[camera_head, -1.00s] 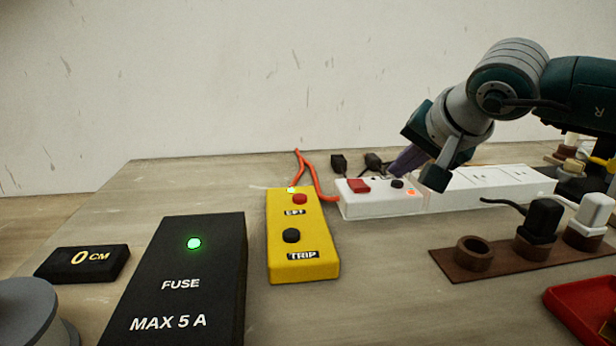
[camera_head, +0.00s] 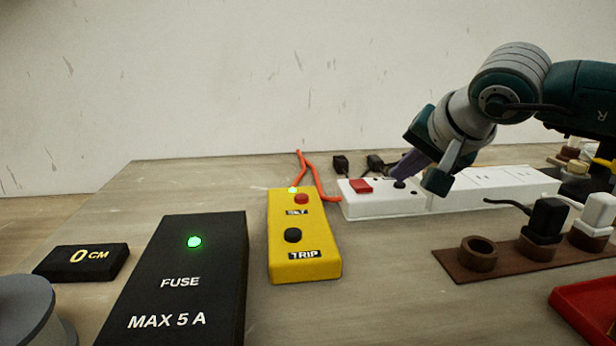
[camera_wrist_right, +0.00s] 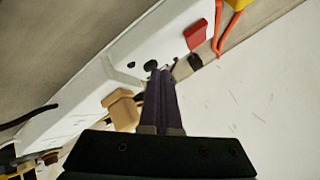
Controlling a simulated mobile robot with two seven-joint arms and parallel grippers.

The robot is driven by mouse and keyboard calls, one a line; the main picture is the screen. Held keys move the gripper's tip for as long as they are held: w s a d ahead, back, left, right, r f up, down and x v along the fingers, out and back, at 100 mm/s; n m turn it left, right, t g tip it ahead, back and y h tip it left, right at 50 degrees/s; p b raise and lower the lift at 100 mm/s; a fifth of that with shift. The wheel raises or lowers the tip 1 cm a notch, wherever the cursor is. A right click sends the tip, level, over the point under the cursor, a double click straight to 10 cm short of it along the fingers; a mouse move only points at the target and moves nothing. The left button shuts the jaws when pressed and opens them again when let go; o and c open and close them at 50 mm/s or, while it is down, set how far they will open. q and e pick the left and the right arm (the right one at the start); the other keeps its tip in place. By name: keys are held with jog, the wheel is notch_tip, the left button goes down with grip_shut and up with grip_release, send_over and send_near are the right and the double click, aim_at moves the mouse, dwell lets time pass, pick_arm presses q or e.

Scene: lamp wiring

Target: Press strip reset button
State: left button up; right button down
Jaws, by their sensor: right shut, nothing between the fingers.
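The white power strip (camera_head: 380,206) lies at the back of the table, with a red rocker switch (camera_head: 360,186) at its left end. The black reset button (camera_head: 399,184) is on its top, right of the switch. My right gripper (camera_head: 402,176) is shut and empty, its dark purple fingers slanting down with tips at the button. In the right wrist view, the fingertips (camera_wrist_right: 161,73) are right beside the button (camera_wrist_right: 151,65); whether they touch it or press it down I cannot tell. My left gripper is not in view.
A yellow box (camera_head: 305,262) with red and black buttons and a lit green lamp stands left of the strip. A black fuse box (camera_head: 180,258) stands nearer. A brown holder (camera_head: 480,272) with plugs is at right. Orange cable and black plugs lie behind.

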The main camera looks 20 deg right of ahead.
jog(key=shift+r+p, duration=0.5)
jog(key=shift+r, duration=0.25)
notch_tip(320, 180, up, 5)
jog(key=p, duration=0.3)
dwell(0.8)
